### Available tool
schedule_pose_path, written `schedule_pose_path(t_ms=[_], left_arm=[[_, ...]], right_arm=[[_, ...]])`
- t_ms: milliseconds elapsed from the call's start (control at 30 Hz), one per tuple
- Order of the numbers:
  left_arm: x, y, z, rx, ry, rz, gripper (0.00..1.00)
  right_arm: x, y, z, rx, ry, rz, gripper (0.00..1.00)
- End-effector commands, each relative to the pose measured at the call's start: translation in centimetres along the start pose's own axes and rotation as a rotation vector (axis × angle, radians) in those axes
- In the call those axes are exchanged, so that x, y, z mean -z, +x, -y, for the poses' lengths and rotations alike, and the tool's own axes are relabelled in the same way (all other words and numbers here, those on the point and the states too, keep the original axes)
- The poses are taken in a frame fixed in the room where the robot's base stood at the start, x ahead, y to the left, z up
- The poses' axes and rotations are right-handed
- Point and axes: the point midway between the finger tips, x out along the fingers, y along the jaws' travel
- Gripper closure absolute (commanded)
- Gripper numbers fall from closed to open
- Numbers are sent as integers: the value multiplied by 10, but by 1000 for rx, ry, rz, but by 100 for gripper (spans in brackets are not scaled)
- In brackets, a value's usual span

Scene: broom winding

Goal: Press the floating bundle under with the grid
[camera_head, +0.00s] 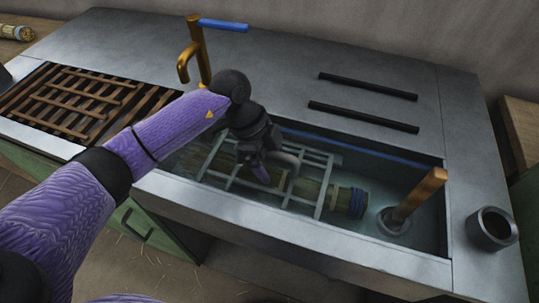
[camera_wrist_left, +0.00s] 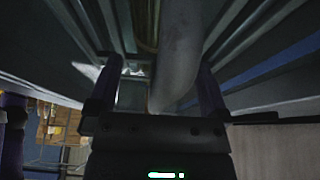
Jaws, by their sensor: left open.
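The grey grid (camera_head: 326,188) lies in the water-filled basin over the bundle. The bundle (camera_head: 341,199) is a greenish-brown bunch of stalks with blue bands at its right end, which sticks out past the grid's right side. How deep it sits in the water is hard to tell. My left gripper (camera_head: 272,172) is low over the middle of the grid, at its grey arched handle (camera_head: 291,160). In the left wrist view its open fingers (camera_wrist_left: 158,80) stand either side of the handle (camera_wrist_left: 180,55); contact cannot be told. My right gripper is out of view.
A wooden-handled plunger (camera_head: 415,197) stands in the basin's right end. A dark cup (camera_head: 492,229) sits on the right rim. A brass tap (camera_head: 196,55) and two black bars (camera_head: 365,115) are behind. A slatted wooden rack (camera_head: 75,98) lies left.

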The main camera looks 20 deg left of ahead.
Motion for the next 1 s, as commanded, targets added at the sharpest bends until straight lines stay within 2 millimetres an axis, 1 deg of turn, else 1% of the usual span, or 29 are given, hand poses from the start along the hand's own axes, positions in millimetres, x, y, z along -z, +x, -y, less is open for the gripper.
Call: schedule_pose_path(t_ms=[367, 433, 467, 567, 600, 733, 833, 1000], left_arm=[[0, 1, 0, -2, -1, 1, 0], [0, -4, 0, 0, -1, 2, 0], [0, -8, 0, 1, -1, 2, 0], [2, -34, 0, 4, 0, 2, 0], [2, -46, 1, 6, 0, 2, 0], [2, -77, 0, 5, 0, 2, 0], [1, -93, 0, 2, 0, 1, 0], [2, -105, 0, 1, 1, 0, 0]], right_arm=[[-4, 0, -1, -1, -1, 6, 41], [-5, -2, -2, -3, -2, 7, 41], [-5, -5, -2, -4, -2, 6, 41], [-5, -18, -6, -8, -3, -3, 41], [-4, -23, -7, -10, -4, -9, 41], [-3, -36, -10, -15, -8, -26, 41], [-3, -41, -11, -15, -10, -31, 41], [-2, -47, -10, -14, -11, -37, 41]])
